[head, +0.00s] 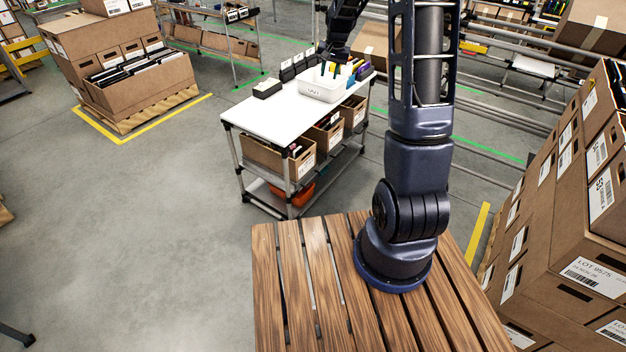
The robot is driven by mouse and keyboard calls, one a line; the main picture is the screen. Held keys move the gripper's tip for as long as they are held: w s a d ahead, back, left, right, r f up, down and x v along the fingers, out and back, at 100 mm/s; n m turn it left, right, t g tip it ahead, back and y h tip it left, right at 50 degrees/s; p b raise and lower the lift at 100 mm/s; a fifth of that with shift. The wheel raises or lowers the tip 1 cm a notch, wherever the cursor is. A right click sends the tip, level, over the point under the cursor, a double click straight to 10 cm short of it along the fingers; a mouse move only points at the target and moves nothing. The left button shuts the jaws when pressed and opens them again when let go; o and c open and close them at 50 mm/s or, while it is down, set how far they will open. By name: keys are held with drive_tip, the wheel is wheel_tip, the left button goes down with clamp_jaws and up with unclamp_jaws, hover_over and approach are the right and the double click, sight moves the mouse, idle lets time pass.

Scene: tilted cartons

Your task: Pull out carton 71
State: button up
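Brown cartons with white labels (560,215) are stacked along the right edge. The upper ones lean. One large label (601,195) seems to carry a two-digit number, perhaps 55; another carton (590,273) reads LOT 9575. I cannot read the number 71 on any carton. My arm rises from the slatted wooden top in front, and its upper part leaves the picture. A dark end part of it, seemingly my gripper (334,52), shows small above the white bin at the cart, far from the cartons. Its fingers are too small to tell.
A white-topped cart (262,118) holds a white bin (318,86) with coloured items and cartons below. Slatted wood (300,290) fills the front. A pallet of cartons (128,88) stands at the back left. Metal rails run behind the right stack. The left floor is clear.

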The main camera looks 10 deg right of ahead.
drive_tip(key=w+f+m, duration=0.1)
drive_tip(key=w+f, duration=0.3)
drive_tip(key=f, duration=0.5)
drive_tip(key=w+a+f+m, duration=0.1)
drive_tip(key=w+f, duration=0.3)
drive_tip(key=f, duration=0.5)
drive_tip(key=w+f+m, duration=0.1)
drive_tip(key=w+f, duration=0.4)
drive_tip(key=f, duration=0.4)
drive_tip(key=shift+m+g+y, duration=0.3)
drive_tip(key=shift+m+g, duration=0.3)
drive_tip(key=shift+m, duration=0.3)
drive_tip(key=shift+w+a+f, duration=0.15)
drive_tip(key=shift+a+f, duration=0.35)
drive_tip(key=shift+f, duration=6.45)
drive_tip(key=shift+w+a+f, duration=0.1)
drive_tip(key=shift+a+f, duration=0.35)
drive_tip(key=shift+f, duration=6.55)
drive_tip(key=shift+w+a+f, duration=0.15)
drive_tip(key=shift+a+f, duration=0.35)
drive_tip(key=shift+f, duration=6.45)
drive_tip(key=shift+c, duration=0.2)
clamp_jaws()
